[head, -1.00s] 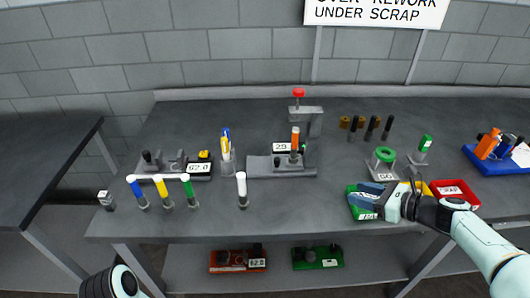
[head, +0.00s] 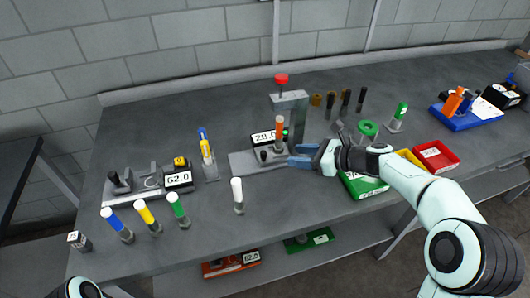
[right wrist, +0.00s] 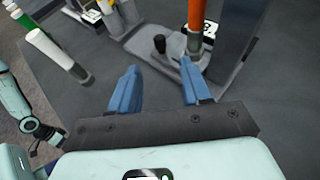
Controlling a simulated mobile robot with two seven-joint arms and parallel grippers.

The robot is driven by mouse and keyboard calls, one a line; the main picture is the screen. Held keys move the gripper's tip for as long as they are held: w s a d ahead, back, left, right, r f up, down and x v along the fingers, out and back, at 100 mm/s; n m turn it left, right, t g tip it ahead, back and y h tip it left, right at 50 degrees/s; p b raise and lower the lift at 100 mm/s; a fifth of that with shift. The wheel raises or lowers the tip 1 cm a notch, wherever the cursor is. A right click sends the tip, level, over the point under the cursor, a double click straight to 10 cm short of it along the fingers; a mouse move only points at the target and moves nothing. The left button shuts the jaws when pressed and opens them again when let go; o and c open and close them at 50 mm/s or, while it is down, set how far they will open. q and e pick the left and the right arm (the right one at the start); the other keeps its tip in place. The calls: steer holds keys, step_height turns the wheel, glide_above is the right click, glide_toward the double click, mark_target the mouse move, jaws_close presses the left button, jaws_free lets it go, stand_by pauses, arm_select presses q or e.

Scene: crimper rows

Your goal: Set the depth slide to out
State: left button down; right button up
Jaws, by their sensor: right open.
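The press (head: 289,112) stands on the bench, with a red knob on top, an orange-sleeved upright part and a small numbered display whose digits are hard to read. On its grey base plate (head: 243,163) stands a short black knob, which I take for the depth slide (head: 264,155). My right gripper (head: 296,156) is at the right end of the base, blue fingers apart and empty. In the right wrist view the black knob (right wrist: 159,44) is ahead of and between the open fingers (right wrist: 160,80), apart from them.
A white-capped post (head: 238,195) stands in front of the press. A pen holder (head: 208,165) and a gauge block (head: 178,180) are at left. Green (head: 362,192) and red (head: 437,157) trays lie right, partly behind my right arm.

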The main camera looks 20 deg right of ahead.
mark_target(268, 161)
steer(key=x, duration=1.1)
steer(key=shift+w+a, duration=0.1)
